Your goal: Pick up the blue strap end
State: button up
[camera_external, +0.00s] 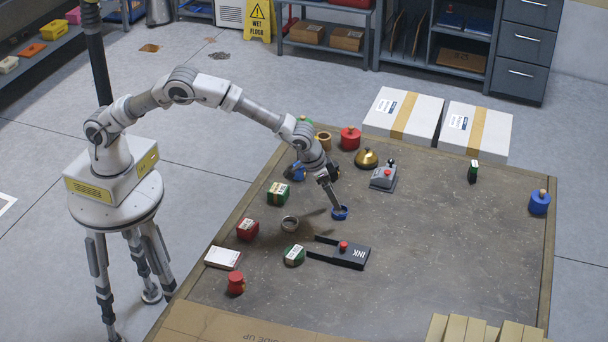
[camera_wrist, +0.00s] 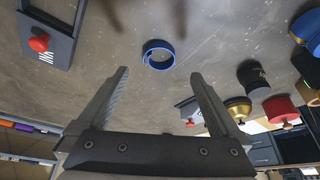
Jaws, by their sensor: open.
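A blue ring-shaped strap (camera_external: 339,212) lies on the tabletop near the middle of the table. In the wrist view the blue strap (camera_wrist: 159,54) shows as a thin coiled band with bare table around it. My gripper (camera_external: 334,205) reaches down at the strap in the external view. In the wrist view my gripper (camera_wrist: 160,85) is open, its two fingers apart and empty. The strap appears between and beyond the fingertips. I cannot tell whether a finger touches it, and I cannot make out which part of the band is its end.
A black ink holder with a red knob (camera_external: 343,247) lies just in front of the strap. A grey call-button box (camera_external: 383,178) and brass bell (camera_external: 366,158) stand behind. The table's right side is mostly clear.

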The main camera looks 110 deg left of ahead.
aim_at(343, 213)
jog(key=shift+b+x, duration=0.3)
jog(key=shift+x, duration=2.7)
jog(key=shift+w, duration=0.1)
jog(key=c, duration=1.4)
jog(key=shift+o, duration=0.2)
jog(key=shift+r, duration=0.1)
